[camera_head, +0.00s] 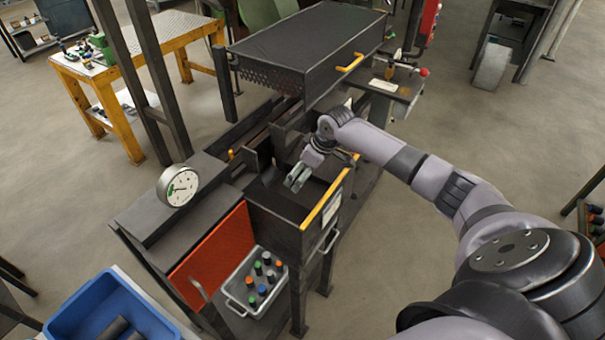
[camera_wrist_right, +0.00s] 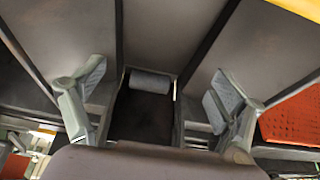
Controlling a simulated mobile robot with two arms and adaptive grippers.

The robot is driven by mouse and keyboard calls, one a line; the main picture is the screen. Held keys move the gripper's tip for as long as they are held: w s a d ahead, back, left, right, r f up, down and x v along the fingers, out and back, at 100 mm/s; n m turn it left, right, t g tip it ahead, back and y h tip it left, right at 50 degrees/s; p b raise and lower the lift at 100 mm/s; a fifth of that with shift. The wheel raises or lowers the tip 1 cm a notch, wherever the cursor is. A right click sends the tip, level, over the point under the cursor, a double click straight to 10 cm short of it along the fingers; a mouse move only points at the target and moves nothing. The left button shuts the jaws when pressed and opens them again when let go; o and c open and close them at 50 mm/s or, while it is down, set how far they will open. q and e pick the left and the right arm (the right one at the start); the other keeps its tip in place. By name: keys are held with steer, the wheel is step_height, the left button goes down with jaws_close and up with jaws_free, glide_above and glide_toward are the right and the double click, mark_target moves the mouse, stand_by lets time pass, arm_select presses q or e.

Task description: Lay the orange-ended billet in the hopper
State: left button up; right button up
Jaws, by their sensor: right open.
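The hopper (camera_head: 290,222) is a dark box with a yellow front edge. My right gripper (camera_head: 293,184) is over its open top, pointing down, with nothing between its fingers. In the right wrist view the fingers (camera_wrist_right: 157,100) stand wide apart. Below and between them a plain grey cylinder (camera_wrist_right: 150,84), like a billet, lies at the end of a dark recess; its end colour is hidden. In the tray (camera_head: 236,304) stand several billets with coloured tops; a small orange top (camera_head: 279,264) shows at the right side. My left gripper is out of view.
An orange panel (camera_head: 212,255) stands beside the tray. A round gauge (camera_head: 178,185) is left of the hopper. A blue bin (camera_head: 65,322) with dark cylinders is at lower left. The dark furnace housing (camera_head: 300,45), with a yellow handle, is behind the hopper.

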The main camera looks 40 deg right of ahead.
steer(key=v, duration=1)
steer(key=shift+r, duration=0.3)
